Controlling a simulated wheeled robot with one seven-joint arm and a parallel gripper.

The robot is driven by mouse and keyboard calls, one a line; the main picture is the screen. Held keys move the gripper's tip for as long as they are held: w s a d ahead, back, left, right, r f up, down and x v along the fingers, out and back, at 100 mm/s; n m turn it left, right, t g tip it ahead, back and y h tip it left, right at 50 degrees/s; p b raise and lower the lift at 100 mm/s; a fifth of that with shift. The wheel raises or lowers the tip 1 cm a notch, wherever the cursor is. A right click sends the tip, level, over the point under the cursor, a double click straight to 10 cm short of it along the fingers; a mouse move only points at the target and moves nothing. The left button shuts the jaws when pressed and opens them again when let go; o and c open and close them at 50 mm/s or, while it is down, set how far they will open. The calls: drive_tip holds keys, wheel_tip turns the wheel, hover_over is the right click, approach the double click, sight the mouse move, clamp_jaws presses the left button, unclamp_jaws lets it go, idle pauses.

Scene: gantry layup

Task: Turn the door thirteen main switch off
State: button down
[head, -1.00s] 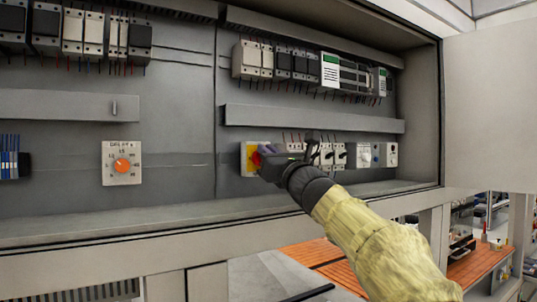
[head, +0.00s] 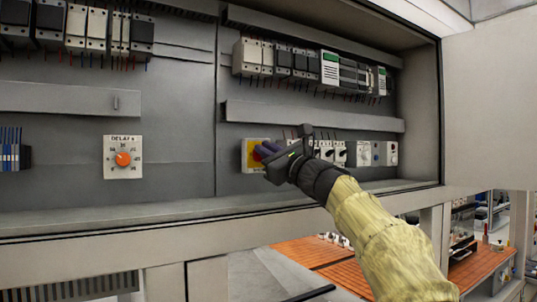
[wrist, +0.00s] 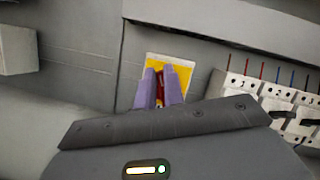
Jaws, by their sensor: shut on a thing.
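The main switch is a red handle on a yellow plate (head: 251,160) on the cabinet's back panel, right of the panel seam. My gripper (head: 266,150) is at the switch, and its body and wrist cover part of it in the head view. In the wrist view the red handle (wrist: 160,84) sits between the two purple fingers (wrist: 163,90) of my gripper, which are shut on it. The yellow plate (wrist: 183,68) shows behind the fingers. The wrist view is tilted, and the handle's exact angle is hard to tell.
Several small white breakers (head: 332,152) stand just right of the switch. A grey duct (head: 310,116) runs above it. A delay dial with an orange knob (head: 123,159) is on the left. The cabinet door (head: 490,110) stands open at the right.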

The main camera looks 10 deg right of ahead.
drive_tip(key=n+g, duration=0.1)
drive_tip(key=n, duration=0.1)
drive_tip(key=n+g+y, duration=0.1)
drive_tip(key=n, duration=0.2)
drive_tip(key=n+g, duration=0.1)
drive_tip(key=n, duration=0.2)
drive_tip(key=shift+a+f+y, duration=0.15)
drive_tip(key=shift+f+y, duration=0.25)
drive_tip(key=n+g, duration=0.1)
drive_tip(key=n, duration=0.1)
drive_tip(key=n+g+p, duration=0.1)
drive_tip(key=n, duration=0.1)
drive_tip(key=n+p, duration=0.1)
drive_tip(key=n, duration=0.2)
drive_tip(key=shift+a+f+g+h, duration=0.15)
drive_tip(key=shift+f+g+h, duration=0.15)
drive_tip(key=shift+g, duration=0.1)
drive_tip(key=shift+r, duration=0.1)
drive_tip(key=c, duration=1.5)
unclamp_jaws()
drive_tip(key=shift+w, duration=0.1)
drive_tip(key=b+v, duration=0.5)
drive_tip(key=v, duration=1.2)
drive_tip(key=shift+b, duration=0.35)
